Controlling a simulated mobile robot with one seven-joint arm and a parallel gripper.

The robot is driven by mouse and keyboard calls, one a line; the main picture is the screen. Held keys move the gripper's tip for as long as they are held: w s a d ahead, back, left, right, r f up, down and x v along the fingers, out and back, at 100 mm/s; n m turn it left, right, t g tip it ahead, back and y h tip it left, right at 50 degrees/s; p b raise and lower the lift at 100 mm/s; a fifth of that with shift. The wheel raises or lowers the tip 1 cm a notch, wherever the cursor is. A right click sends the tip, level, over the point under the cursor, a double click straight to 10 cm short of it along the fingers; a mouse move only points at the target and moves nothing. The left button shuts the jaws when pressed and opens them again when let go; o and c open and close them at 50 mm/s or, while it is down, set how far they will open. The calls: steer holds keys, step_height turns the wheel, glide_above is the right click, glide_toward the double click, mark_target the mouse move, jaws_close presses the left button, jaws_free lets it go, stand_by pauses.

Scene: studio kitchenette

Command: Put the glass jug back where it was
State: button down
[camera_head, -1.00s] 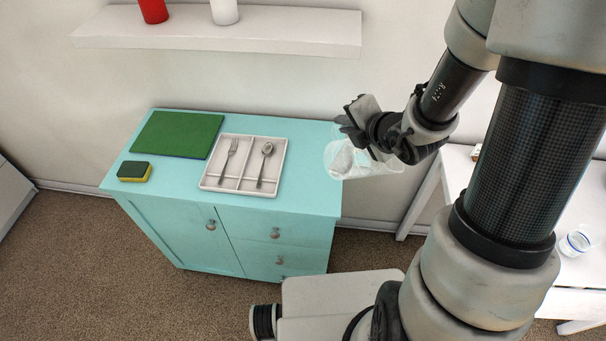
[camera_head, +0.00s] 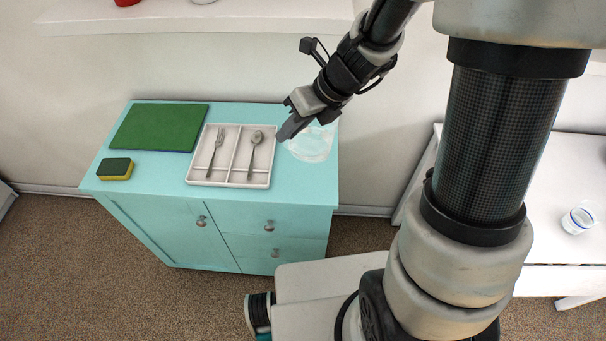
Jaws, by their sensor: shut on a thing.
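The clear glass jug (camera_head: 313,146) is at the right end of the turquoise cabinet top (camera_head: 235,194), to the right of the cutlery tray. My gripper (camera_head: 290,128) is shut on the jug at its upper left side. The jug looks upright. I cannot tell whether its base touches the cabinet top or is slightly above it. The fingers hide part of the jug's rim and the spot where they grip it.
A white cutlery tray (camera_head: 230,183) with a fork and a spoon lies close to the left. A green board (camera_head: 160,127) and a sponge (camera_head: 115,169) are farther left. A white table (camera_head: 560,180) on the right holds a glass (camera_head: 578,220). A wall shelf (camera_head: 200,22) is above.

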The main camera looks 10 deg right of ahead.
steer(key=s+d+f+n+b, duration=0.1)
steer(key=f+n+b, duration=0.1)
steer(key=f+n, duration=0.2)
steer(key=s+d+f+n+g+b, duration=0.1)
steer(key=s+f+n+b, duration=0.1)
steer(key=f+n, duration=0.3)
steer(key=shift+s+f+h+b, duration=0.3)
steer(key=shift+f+b, duration=0.3)
steer(key=shift+f, duration=1.9)
steer(key=shift+f, duration=0.15)
steer(key=c, duration=1.8)
jaws_free()
steer(key=shift+o, duration=0.2)
